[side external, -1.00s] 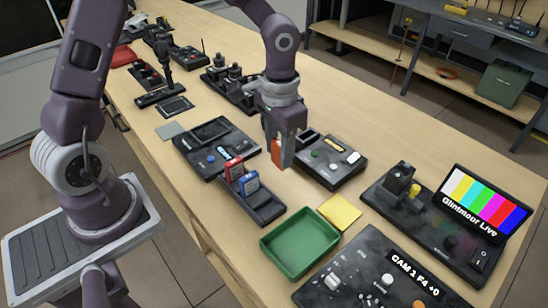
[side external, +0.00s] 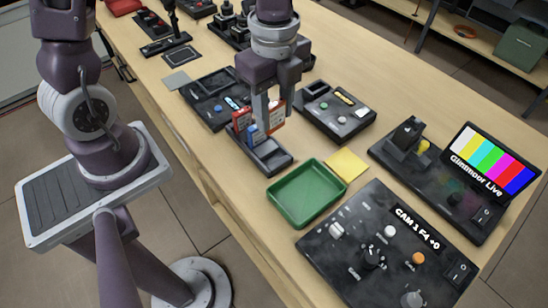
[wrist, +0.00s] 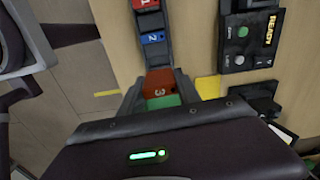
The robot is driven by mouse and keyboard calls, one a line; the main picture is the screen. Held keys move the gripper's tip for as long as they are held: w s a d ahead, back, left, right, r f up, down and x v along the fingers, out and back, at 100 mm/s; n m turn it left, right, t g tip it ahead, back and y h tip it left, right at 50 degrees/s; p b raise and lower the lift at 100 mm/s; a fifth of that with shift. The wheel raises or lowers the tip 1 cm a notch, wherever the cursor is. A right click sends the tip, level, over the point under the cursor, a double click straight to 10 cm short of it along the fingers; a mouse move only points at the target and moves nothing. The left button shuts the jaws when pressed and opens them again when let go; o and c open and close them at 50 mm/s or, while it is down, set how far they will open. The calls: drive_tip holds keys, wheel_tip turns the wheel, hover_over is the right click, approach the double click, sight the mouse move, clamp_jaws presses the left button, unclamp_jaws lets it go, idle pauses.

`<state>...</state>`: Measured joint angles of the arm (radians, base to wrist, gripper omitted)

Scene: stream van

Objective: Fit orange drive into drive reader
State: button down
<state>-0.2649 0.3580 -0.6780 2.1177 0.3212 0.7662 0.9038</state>
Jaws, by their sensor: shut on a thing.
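My gripper (side external: 271,118) points down over the drive rack (side external: 272,157), with its fingers close to the stored drives. It is shut on the orange drive (wrist: 158,82), whose number 3 shows in the wrist view. In the side view the fingers partly hide that drive. A red drive (wrist: 145,4) and a blue drive (wrist: 153,38) stand in the rack beside it. I cannot tell whether the orange drive touches the rack. The black box with a READY display (wrist: 262,25), apparently the drive reader, lies to the right, apart from my gripper; it also shows in the side view (side external: 336,118).
A green tray (side external: 293,217) and a yellow note (side external: 346,164) lie near the rack's front end. A control panel (side external: 345,268) and a unit with a colour-bar screen (side external: 492,172) fill the near right. A dark console (side external: 205,105) stands behind the rack.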

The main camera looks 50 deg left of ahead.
drive_tip(key=shift+s+d+m, duration=0.15)
drive_tip(key=shift+s+m, duration=0.05)
drive_tip(key=shift+m, duration=0.1)
wheel_tip(320, 180, down, 10)
drive_tip(key=shift+r, duration=0.2)
drive_tip(key=shift+f, duration=0.2)
drive_tip(key=c, duration=0.9)
unclamp_jaws()
drive_tip(key=shift+o, duration=0.2)
